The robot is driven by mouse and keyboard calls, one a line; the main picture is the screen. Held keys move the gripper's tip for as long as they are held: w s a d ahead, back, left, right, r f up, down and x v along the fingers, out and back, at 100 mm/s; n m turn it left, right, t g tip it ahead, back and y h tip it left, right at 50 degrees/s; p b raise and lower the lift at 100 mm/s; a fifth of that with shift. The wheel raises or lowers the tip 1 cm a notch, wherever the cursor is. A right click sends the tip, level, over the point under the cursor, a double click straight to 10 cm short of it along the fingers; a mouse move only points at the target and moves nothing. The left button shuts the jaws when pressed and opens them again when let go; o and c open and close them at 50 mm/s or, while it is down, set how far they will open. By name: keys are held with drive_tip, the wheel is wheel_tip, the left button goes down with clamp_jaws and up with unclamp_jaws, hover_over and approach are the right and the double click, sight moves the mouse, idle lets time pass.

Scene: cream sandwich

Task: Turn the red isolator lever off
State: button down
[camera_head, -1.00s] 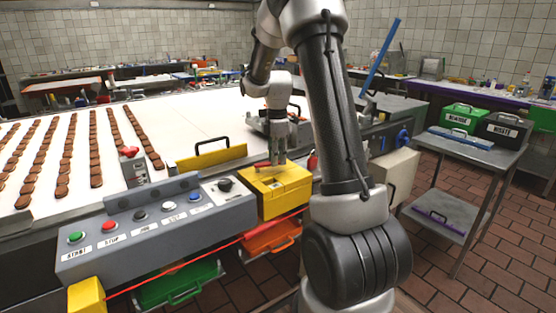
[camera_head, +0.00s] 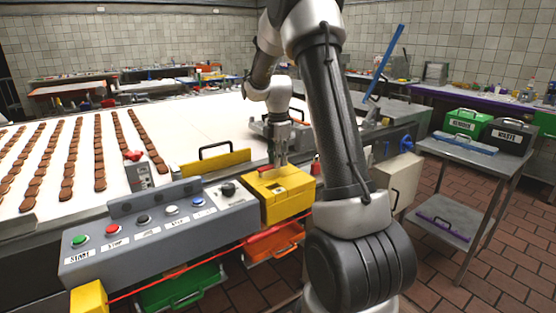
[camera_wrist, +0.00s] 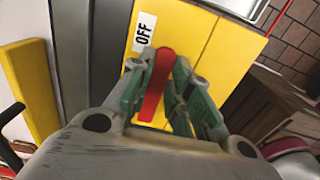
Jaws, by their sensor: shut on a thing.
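The red isolator lever (camera_wrist: 156,88) lies across the face of a yellow box (camera_wrist: 196,40) in the wrist view. Its upper end is just below and right of a white OFF label (camera_wrist: 145,32). My gripper (camera_wrist: 158,78) has its green-grey fingers on both sides of the lever, shut on it. In the head view my gripper (camera_head: 277,162) points down onto the top of the yellow box (camera_head: 288,205), with a bit of red lever (camera_head: 265,169) showing left of the fingers. The lever's pivot is not clear.
A grey control panel (camera_head: 150,238) with several buttons adjoins the box on the left. A yellow guard with a black handle (camera_head: 215,163) stands behind it. A red cable runs below. Rows of biscuits lie on the white belt (camera_head: 200,125). A steel trolley (camera_head: 480,157) stands right.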

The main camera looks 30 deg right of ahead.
drive_tip(key=shift+w, duration=0.1)
drive_tip(key=c, duration=1.3)
unclamp_jaws()
drive_tip(key=shift+r, duration=0.1)
wheel_tip(320, 180, up, 12)
drive_tip(key=shift+f, duration=0.1)
